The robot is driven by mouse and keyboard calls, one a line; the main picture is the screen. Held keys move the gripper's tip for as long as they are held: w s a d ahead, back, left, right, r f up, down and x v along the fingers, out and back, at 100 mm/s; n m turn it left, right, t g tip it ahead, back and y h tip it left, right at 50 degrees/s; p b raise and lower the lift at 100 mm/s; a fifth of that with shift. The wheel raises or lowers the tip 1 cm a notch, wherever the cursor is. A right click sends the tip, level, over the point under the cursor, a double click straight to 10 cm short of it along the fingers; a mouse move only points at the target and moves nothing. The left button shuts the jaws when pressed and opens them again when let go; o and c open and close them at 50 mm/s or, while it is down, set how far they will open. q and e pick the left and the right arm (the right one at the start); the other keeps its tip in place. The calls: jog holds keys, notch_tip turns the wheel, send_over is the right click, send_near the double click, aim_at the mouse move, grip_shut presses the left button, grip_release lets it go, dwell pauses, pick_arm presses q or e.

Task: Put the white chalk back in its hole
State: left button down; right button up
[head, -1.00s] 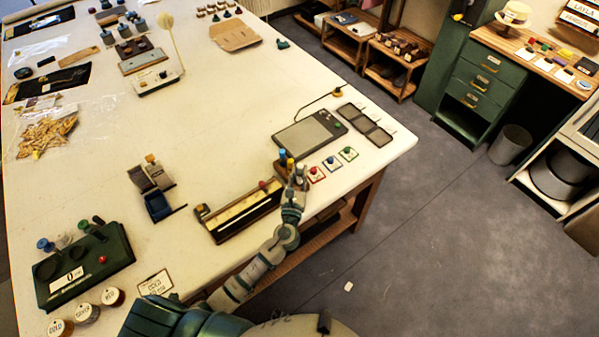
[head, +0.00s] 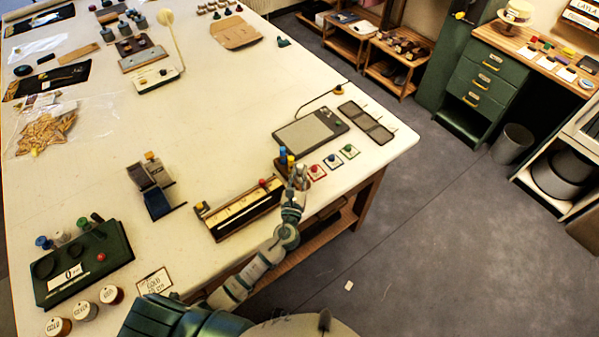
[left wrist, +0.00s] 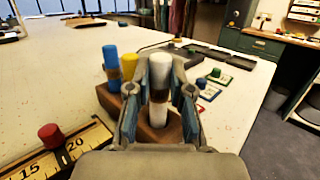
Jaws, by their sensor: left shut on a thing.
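The white chalk (left wrist: 159,85), with a brown band around it, stands nearly upright between the fingers of my left gripper (left wrist: 160,105). The gripper is shut on it. A wooden block (left wrist: 172,132) shows below and behind the chalk. The chalk's lower end is close to the block, but I cannot tell whether it is in a hole. A blue chalk (left wrist: 111,70) and a yellow chalk (left wrist: 129,68) stand in the block to the left. In the head view my left gripper (head: 299,176) is beside the blue chalk (head: 282,157) and hides most of the block. My right gripper is not in view.
A ruled wooden gauge with a red knob (head: 263,183) lies left of the gripper. A grey pad (head: 305,132) lies behind it. Cards with red, blue and green knobs (head: 333,161) lie to the right, near the table edge. The table's middle is clear.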

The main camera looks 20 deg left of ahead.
pick_arm(q)
jog(key=shift+f+b, duration=0.45)
jog(key=shift+f, duration=0.1)
dwell(0.4)
jog(key=c, duration=1)
grip_release()
jog(key=shift+o, duration=0.2)
jog(key=shift+r, duration=0.1)
notch_tip(320, 180, up, 7)
jog(key=p, duration=0.7)
